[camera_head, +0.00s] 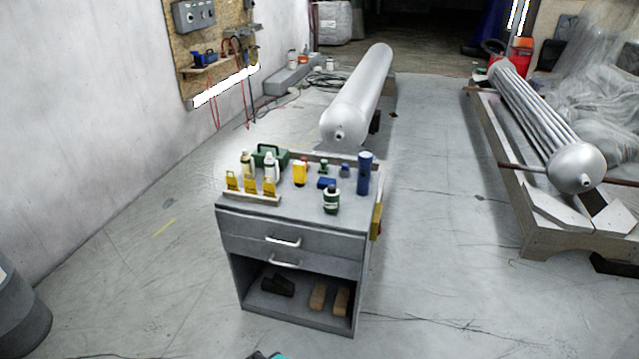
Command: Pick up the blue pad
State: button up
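A small, low blue block (326,182), which looks like the blue pad, lies on the grey top of a drawer cabinet (300,212). It sits among bottles and tools, behind a dark green bottle with a white label (331,199) and left of a tall blue cylinder (364,173). A smaller dark blue item (345,170) stands just behind it. My gripper does not show; only a sliver of dark and teal, probably my arm, shows at the bottom edge, well in front of the cabinet.
A yellow bottle (299,174) stands left of the pad. Grey tanks lie behind and at right. A drum (20,318) stands lower left. Floor around the cabinet is mostly clear.

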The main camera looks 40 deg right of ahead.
aim_at(322, 182)
jog(key=i, duration=0.9)
jog(key=z, duration=0.05)
